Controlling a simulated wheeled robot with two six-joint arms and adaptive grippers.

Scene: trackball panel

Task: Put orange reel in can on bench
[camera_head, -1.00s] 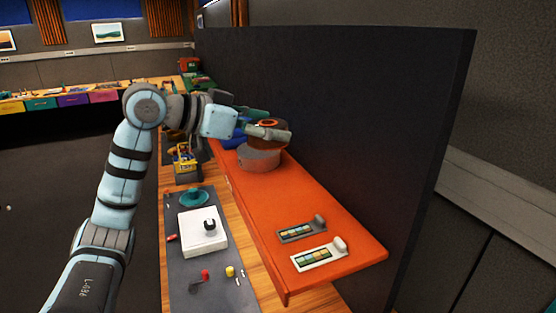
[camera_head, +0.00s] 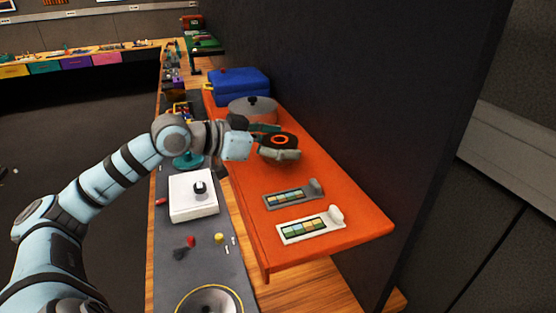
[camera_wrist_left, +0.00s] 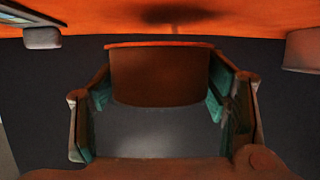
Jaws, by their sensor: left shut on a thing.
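A round, open, dark can with a yellow rim (camera_head: 184,297) stands on the bench at the bottom edge, partly cut off. My right gripper is not in view.
The orange shelf (camera_head: 330,190) carries a lidded pot (camera_head: 250,110), a blue case (camera_head: 238,84) and two small palettes (camera_head: 308,229). A dark wall (camera_head: 420,100) stands behind it. A white box (camera_head: 193,195) and small knobs are on the grey mat (camera_head: 215,265).

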